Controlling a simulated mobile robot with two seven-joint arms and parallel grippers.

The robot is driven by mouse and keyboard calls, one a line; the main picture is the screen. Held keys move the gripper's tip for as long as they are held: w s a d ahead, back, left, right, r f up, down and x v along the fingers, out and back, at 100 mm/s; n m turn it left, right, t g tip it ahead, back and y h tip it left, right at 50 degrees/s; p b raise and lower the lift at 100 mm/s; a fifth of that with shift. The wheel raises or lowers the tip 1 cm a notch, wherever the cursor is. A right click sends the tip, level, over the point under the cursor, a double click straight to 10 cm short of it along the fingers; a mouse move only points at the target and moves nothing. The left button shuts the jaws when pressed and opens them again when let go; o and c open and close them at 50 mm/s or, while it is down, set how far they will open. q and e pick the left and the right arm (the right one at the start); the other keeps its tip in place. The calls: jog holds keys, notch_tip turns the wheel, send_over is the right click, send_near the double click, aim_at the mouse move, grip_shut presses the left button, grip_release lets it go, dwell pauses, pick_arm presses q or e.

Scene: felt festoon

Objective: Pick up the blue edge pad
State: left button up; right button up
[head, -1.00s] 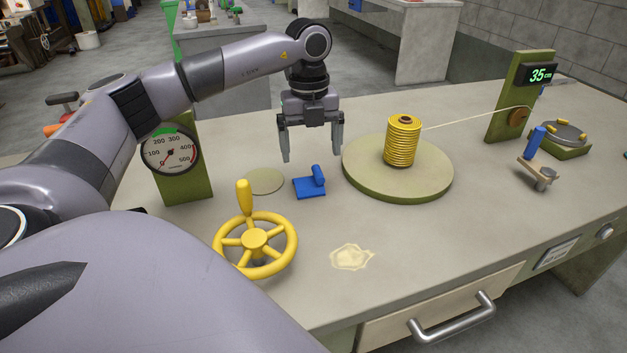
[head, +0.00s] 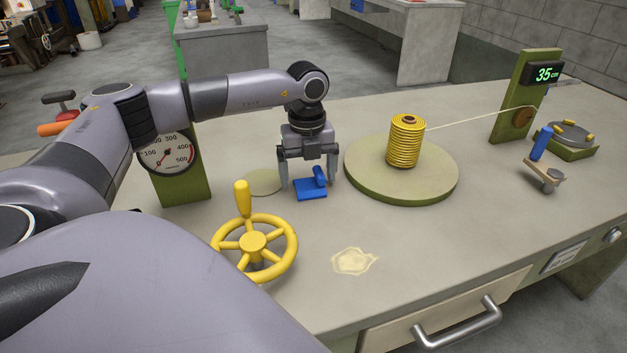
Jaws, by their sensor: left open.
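The blue edge pad (head: 311,188) lies on the grey workbench, a flat plate with an upright rounded grip on its right side. My left gripper (head: 308,185) points straight down over it and is open. One finger is to the left of the pad's grip and the other to its right, with the fingertips low, near the bench top. I cannot tell whether a finger touches the pad. My right gripper is not in view.
A yellow handwheel (head: 254,243) stands in front, left of a pale stain (head: 353,261). A round turntable (head: 400,185) with a yellow spool (head: 405,142) is close on the right. A dial gauge (head: 167,155) stands at the left. A flat disc (head: 264,182) lies beside the pad.

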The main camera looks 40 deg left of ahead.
pick_arm(q)
jog(key=shift+c, duration=0.3)
jog(key=c, duration=1)
jog(key=shift+r, duration=0.1)
